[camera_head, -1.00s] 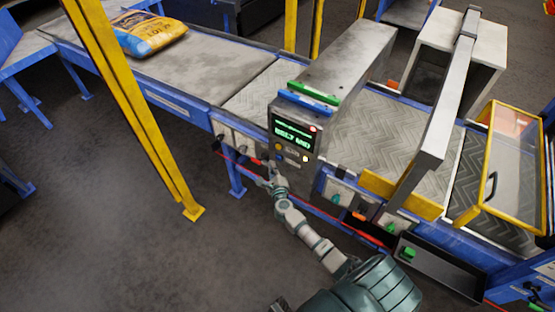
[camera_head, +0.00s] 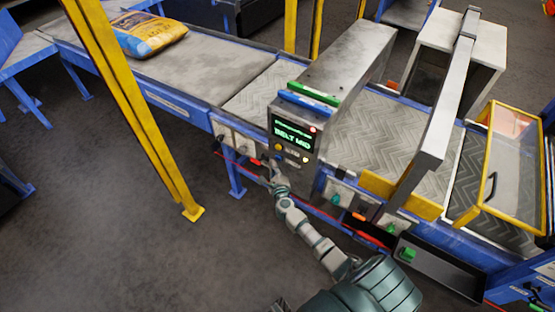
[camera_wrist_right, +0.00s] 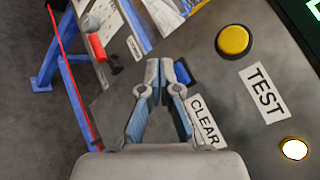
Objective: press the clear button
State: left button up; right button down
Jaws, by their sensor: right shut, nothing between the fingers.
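The clear button is a blue button (camera_wrist_right: 182,72) beside the CLEAR label (camera_wrist_right: 204,121) in the right wrist view. My right gripper (camera_wrist_right: 165,68) is shut and empty, with its fingertips at the button and partly covering it. I cannot tell whether they touch it. In the head view, the right gripper (camera_head: 276,168) is at the lower left of the control panel (camera_head: 296,142). My left gripper is not in view.
A yellow button (camera_wrist_right: 233,40) with a TEST label and a lit white button (camera_wrist_right: 294,149) are close by. A green-text display (camera_head: 292,133) is above the buttons. A yellow post (camera_head: 135,110) stands left. A sack (camera_head: 148,34) lies on the conveyor (camera_head: 190,75).

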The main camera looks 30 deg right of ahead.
jog(key=shift+d, duration=0.15)
dwell(0.5)
jog(key=shift+w+d+r, duration=0.1)
jog(key=shift+w+d, duration=0.05)
jog(key=shift+d, duration=0.05)
jog(key=shift+w+d, duration=0.2)
jog(key=shift+d, duration=0.3)
dwell(0.7)
dwell(0.4)
jog(key=shift+s+a+p, duration=0.4)
jog(key=shift+a+p, duration=0.05)
jog(key=shift+a, duration=0.4)
jog(key=shift+a, duration=0.1)
